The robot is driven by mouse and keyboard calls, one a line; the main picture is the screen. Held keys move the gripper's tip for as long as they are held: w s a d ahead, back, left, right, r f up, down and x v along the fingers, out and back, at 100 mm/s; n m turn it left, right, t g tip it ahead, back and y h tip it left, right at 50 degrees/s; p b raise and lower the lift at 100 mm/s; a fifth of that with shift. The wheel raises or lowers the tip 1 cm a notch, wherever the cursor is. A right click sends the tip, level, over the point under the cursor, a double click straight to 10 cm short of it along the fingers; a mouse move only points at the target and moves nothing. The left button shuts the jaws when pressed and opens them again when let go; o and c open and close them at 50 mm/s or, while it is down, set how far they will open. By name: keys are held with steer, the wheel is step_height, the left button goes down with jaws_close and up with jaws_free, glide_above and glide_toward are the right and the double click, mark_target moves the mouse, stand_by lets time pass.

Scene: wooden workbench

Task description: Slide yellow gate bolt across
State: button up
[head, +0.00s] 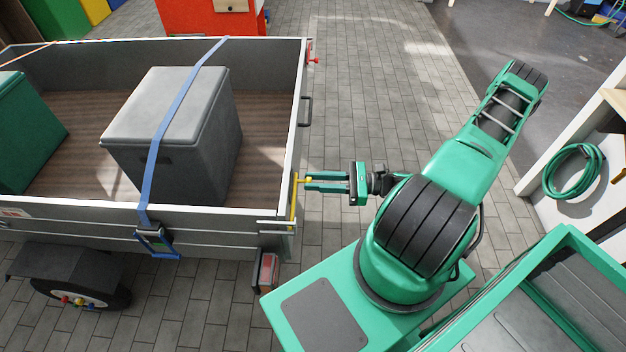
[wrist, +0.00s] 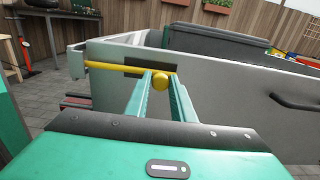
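The yellow gate bolt (wrist: 112,66) is a thin rod with a round knob at its right end in the wrist view. It runs along the outside of the grey trailer's end panel, across a dark plate near the top edge. In the head view the yellow bolt (head: 294,202) shows at the trailer's near right corner. My gripper (head: 308,181) reaches in from the right, its two green fingers level and close together. In the wrist view my gripper (wrist: 160,82) has the knob between its fingertips, filling the gap. The contact faces are hidden.
The grey trailer (head: 300,110) carries a grey box (head: 165,110) under a blue strap and a green box (head: 25,135). The paved floor behind my arm is clear.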

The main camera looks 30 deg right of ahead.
steer(key=o, duration=0.3)
steer(key=shift+s, duration=0.1)
steer(key=shift+o, duration=0.2)
steer(key=v, duration=1)
steer(key=shift+s+d, duration=0.2)
steer(key=shift+d, duration=0.1)
steer(key=s+r+n+g+h, duration=0.3)
steer(key=r+n+h, duration=0.2)
steer(key=r, duration=0.4)
steer(key=s+r+n+g+h, duration=0.4)
steer(key=r+n, duration=0.3)
steer(key=r, duration=0.3)
steer(key=s+r+n+g+h, duration=0.3)
steer(key=s+r+n+h, duration=0.1)
steer(key=r, duration=0.6)
steer(key=shift+s+n+h, duration=0.25)
steer(key=shift+n+h, duration=0.55)
steer(key=shift+n, duration=0.5)
